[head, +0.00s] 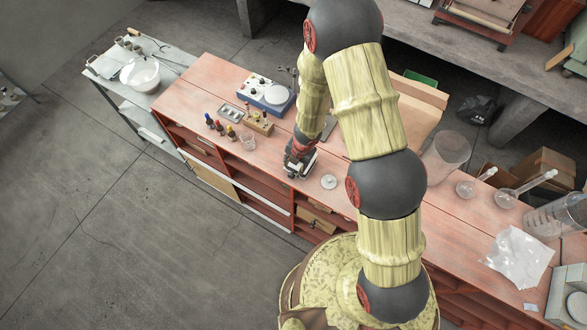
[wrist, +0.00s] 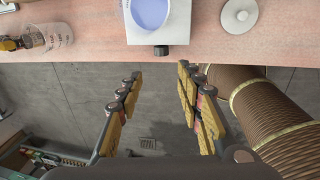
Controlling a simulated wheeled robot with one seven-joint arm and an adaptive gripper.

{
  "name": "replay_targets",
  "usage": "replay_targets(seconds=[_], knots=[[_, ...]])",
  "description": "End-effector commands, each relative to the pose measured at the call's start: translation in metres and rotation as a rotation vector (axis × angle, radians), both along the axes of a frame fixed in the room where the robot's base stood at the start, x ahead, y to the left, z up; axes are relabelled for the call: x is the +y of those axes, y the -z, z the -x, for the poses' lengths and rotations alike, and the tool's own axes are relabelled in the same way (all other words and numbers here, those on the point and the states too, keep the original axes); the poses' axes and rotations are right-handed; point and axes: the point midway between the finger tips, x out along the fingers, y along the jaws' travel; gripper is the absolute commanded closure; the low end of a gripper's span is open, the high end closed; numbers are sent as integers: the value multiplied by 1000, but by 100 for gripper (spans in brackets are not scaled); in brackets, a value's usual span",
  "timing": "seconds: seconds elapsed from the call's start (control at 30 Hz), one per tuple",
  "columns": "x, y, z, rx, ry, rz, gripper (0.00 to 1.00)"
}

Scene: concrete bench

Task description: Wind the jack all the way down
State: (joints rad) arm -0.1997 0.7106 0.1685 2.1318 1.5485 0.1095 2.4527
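The jack (wrist: 143,35) shows at the top of the wrist view as a pale, box-like block seen from above near the bench's front edge. A dark knob (wrist: 161,50) sits on its near face. A round dish with blue-violet contents (wrist: 152,10) stands on top, cut off by the frame. My gripper (wrist: 158,75) is open and empty, its two yellow-padded fingers apart either side of the knob's line, short of the knob and not touching it. In the head view my gripper (head: 297,165) is at the bench front, and my arm hides most of the jack.
A white disc (head: 329,181) lies right of my gripper. A glass beaker (head: 248,141) and small dropper bottles (head: 220,128) stand to the left. A blue stirrer-like device (head: 266,94) is behind. Glass flasks (head: 466,188) stand far right. Open floor lies before the bench.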

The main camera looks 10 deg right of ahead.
Motion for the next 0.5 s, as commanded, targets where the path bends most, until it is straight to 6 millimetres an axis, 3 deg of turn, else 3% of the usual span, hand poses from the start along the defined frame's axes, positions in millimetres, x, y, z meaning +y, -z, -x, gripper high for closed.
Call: replay_targets(seconds=[0.17,0.5], knots=[[33,30,0,-27,-67,-7,60],[114,92,30,-81,-241,-27,60]])
